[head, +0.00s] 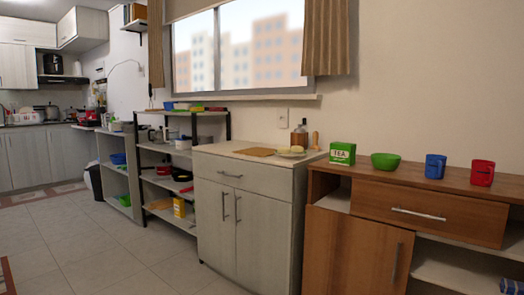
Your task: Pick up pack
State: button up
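A green and white box marked "TEA" (342,153) stands upright on the left end of the brown wooden cabinet's top. It is the clearest pack in view, and its front faces me. A green bowl (385,161) sits just right of it, apart from it. A yellow packet (180,207) also shows low on the dark-framed shelf further left. My gripper is not in view.
A blue mug (435,166) and a red mug (481,173) stand further right on the brown cabinet (400,186). The pale cabinet (240,200) beside it holds a board, a plate and a bottle (299,136). The tiled floor (120,255) at left is clear.

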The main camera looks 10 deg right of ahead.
aim_at(340, 153)
jog(key=u, duration=0.05)
jog(key=i, duration=1.1)
jog(key=z, duration=0.6)
jog(key=i, duration=0.5)
jog(key=z, duration=0.35)
jog(key=k, duration=0.8)
jog(key=z, duration=0.15)
jog(key=i, duration=0.7)
